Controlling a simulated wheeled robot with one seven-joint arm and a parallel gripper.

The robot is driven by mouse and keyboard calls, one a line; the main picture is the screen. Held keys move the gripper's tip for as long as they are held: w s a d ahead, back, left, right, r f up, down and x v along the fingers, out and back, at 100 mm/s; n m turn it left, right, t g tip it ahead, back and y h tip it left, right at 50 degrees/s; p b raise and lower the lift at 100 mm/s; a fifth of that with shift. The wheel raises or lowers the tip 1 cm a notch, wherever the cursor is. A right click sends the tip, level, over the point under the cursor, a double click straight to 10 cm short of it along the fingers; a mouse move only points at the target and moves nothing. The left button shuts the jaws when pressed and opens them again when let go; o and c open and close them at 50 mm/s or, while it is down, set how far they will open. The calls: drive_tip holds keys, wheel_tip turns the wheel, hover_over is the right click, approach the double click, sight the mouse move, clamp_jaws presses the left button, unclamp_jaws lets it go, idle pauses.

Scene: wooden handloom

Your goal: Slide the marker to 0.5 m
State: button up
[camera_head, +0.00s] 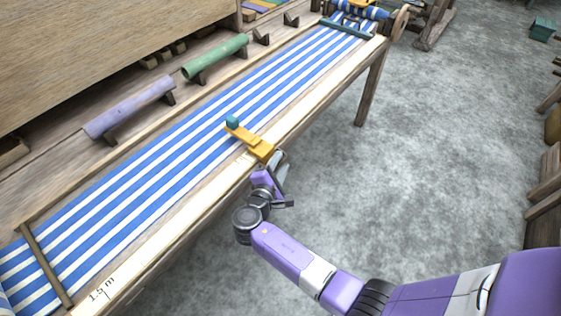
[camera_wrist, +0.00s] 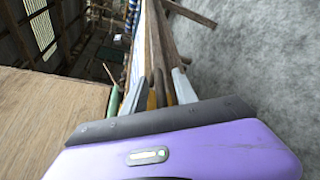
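The marker (camera_head: 258,146) is an orange-yellow slider on the pale wooden rail along the loom's near edge. Its arm reaches over the striped cloth and ends in a teal block (camera_head: 233,123). It sits roughly midway along the rail in the head view. My gripper (camera_head: 277,165) is at the marker's near end, just outside the rail. In the wrist view, yellow parts (camera_wrist: 152,100) show between my two grey fingers (camera_wrist: 160,90). I cannot tell whether the fingers press on them.
A "1.5 m" label (camera_head: 102,289) marks the rail's near-left end; no 0.5 m label is readable. Blue-and-white cloth (camera_head: 160,172) covers the loom bed. Purple (camera_head: 130,107) and green (camera_head: 215,57) rolls lie behind it. A wooden leg (camera_head: 371,88) stands at right; grey floor (camera_head: 450,130) is open.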

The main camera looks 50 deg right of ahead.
drive_tip(key=shift+w+d, duration=0.1)
drive_tip(key=shift+d, duration=0.2)
drive_tip(key=shift+f, duration=0.1)
clamp_jaws()
idle(1.2)
